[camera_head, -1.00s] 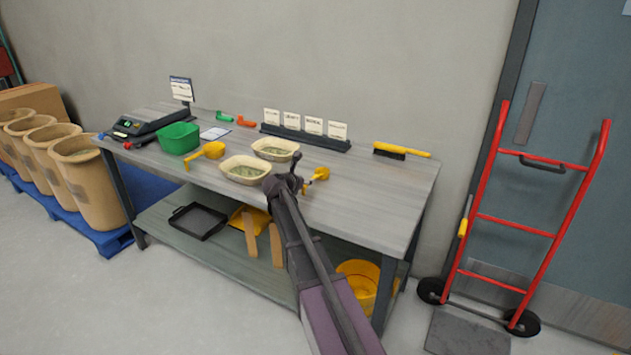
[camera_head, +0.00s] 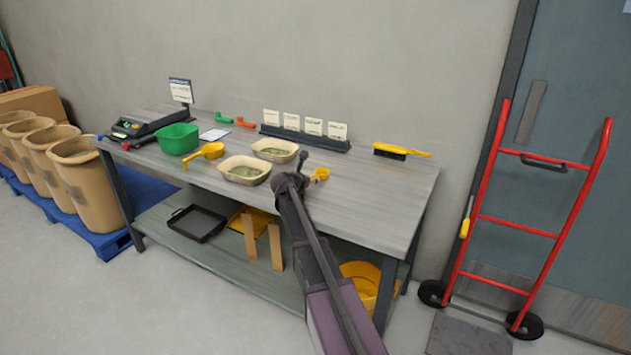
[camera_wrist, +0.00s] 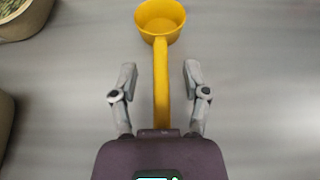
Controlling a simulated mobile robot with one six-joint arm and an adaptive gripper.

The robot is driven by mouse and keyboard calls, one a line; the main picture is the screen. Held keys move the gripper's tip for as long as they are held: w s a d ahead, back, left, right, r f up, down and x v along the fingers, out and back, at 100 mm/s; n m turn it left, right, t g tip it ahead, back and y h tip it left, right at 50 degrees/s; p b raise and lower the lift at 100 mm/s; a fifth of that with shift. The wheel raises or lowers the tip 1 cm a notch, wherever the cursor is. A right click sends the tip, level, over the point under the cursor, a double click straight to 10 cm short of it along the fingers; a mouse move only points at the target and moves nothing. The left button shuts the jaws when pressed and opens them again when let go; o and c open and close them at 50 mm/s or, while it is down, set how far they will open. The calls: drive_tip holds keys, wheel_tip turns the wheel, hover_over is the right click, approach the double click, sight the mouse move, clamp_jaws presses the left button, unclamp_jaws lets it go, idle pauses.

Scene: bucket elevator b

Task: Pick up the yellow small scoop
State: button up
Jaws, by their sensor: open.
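The yellow small scoop (camera_wrist: 161,22) lies on the grey table in the wrist view, with its bowl at the top and its handle running down towards my gripper. My gripper (camera_wrist: 160,75) is open, with one finger on each side of the handle and gaps visible on both sides. In the head view, the small scoop (camera_head: 320,173) shows just beyond my gripper (camera_head: 303,164), and its handle is mostly hidden by my arm. A larger yellow scoop (camera_head: 211,150) lies further left on the table.
Two cream bowls with green contents (camera_head: 244,170) (camera_head: 275,150) stand left of my gripper. A green bin (camera_head: 178,138), scale (camera_head: 140,126), card rack (camera_head: 305,138) and yellow brush (camera_head: 402,152) are on the table (camera_head: 375,205). The table's right part is clear.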

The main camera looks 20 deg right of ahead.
clamp_jaws()
drive_tip(key=shift+r, duration=0.15)
idle(0.4)
wheel_tip(320, 180, up, 3)
drive_tip(key=p, duration=0.3)
drive_tip(key=s+a, duration=0.3)
drive_tip(key=s, duration=0.1)
drive_tip(key=s+a+r+p, duration=0.1)
drive_tip(key=s+a, duration=0.2)
drive_tip(key=s, duration=0.2)
drive_tip(key=s+a+p, duration=0.1)
drive_tip(key=s+a, duration=0.1)
drive_tip(key=s, duration=0.2)
drive_tip(key=shift+s+a+r, duration=0.2)
drive_tip(key=shift+a+r, duration=0.15)
drive_tip(key=shift+a, duration=0.05)
drive_tip(key=w+d+r+p, duration=0.3)
drive_tip(key=w+d, duration=0.1)
drive_tip(key=w, duration=0.5)
drive_tip(key=shift+w, duration=0.3)
drive_tip(key=shift+f, duration=0.2)
